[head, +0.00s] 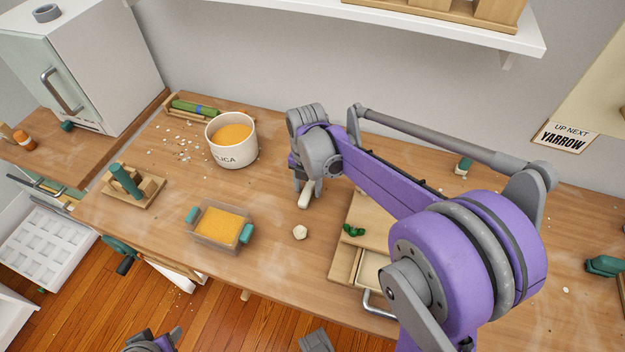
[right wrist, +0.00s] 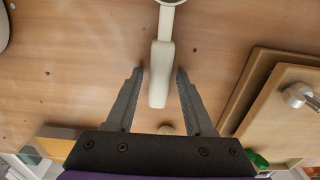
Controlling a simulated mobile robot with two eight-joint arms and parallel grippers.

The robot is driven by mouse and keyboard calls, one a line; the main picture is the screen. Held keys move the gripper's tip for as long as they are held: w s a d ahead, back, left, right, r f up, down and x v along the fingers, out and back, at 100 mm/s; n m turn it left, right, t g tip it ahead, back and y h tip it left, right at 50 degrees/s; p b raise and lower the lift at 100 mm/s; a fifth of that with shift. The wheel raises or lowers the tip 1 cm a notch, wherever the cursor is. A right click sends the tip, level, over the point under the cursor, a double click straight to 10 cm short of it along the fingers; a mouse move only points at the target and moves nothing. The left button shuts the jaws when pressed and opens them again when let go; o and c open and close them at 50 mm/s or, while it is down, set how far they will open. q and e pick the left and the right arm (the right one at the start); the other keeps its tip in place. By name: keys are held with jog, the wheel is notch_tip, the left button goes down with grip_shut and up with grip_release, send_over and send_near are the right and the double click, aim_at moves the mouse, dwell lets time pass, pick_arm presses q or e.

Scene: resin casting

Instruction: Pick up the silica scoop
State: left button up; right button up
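The silica scoop (head: 306,194) lies on the wooden bench. Its cream handle shows below my right gripper (head: 309,188) in the head view, and its head is hidden behind the gripper. In the right wrist view, the scoop handle (right wrist: 159,85) lies between the two fingertips of the right gripper (right wrist: 159,72), with a gap on each side. The right gripper is open and holds nothing. Grey and purple parts of my left arm show at the bottom edge of the head view, too cut off to read its fingers.
A white silica tub (head: 232,153) with orange grains stands left of the right gripper. A clear box (head: 215,238) of orange grains with teal handles is nearer the front. A pale faceted piece (head: 300,232) and a wooden board (head: 362,212) lie close by. White bits are scattered at left.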

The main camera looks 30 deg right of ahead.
grip_shut()
jog(key=shift+r, duration=0.15)
